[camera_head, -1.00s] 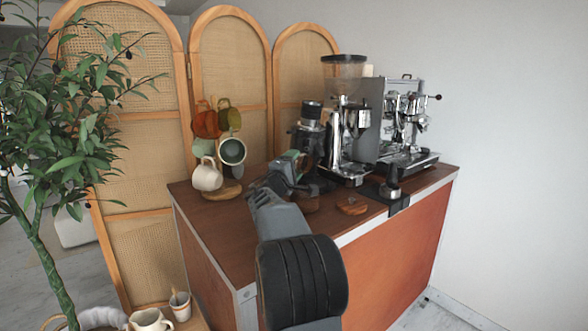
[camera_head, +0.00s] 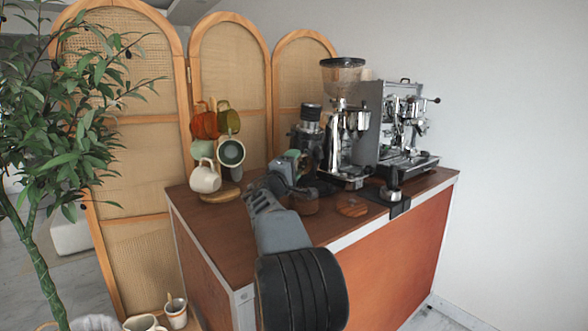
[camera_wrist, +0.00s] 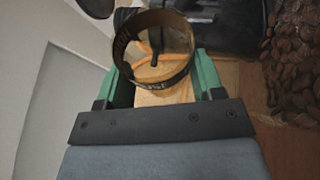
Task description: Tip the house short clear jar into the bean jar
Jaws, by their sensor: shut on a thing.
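My gripper (camera_wrist: 164,78) has green fingers and is shut on the short clear jar (camera_wrist: 152,84), a round see-through jar with a dark band. Its mouth faces the wrist camera, and I cannot see clearly what is inside it. The bean jar (camera_wrist: 296,62), full of brown beans, is to the right in the wrist view, apart from the held jar. In the head view the bean jar (camera_head: 304,203) stands on the cart below my gripper (camera_head: 296,164), partly hidden by my arm. The held jar is hard to make out there.
A round wooden lid (camera_head: 352,207) lies on the cart top (camera_head: 235,225). A grinder (camera_head: 345,130) and an espresso machine (camera_head: 403,130) stand behind and to the right. A mug tree with several mugs (camera_head: 206,178) stands at the left. The front left of the cart top is clear.

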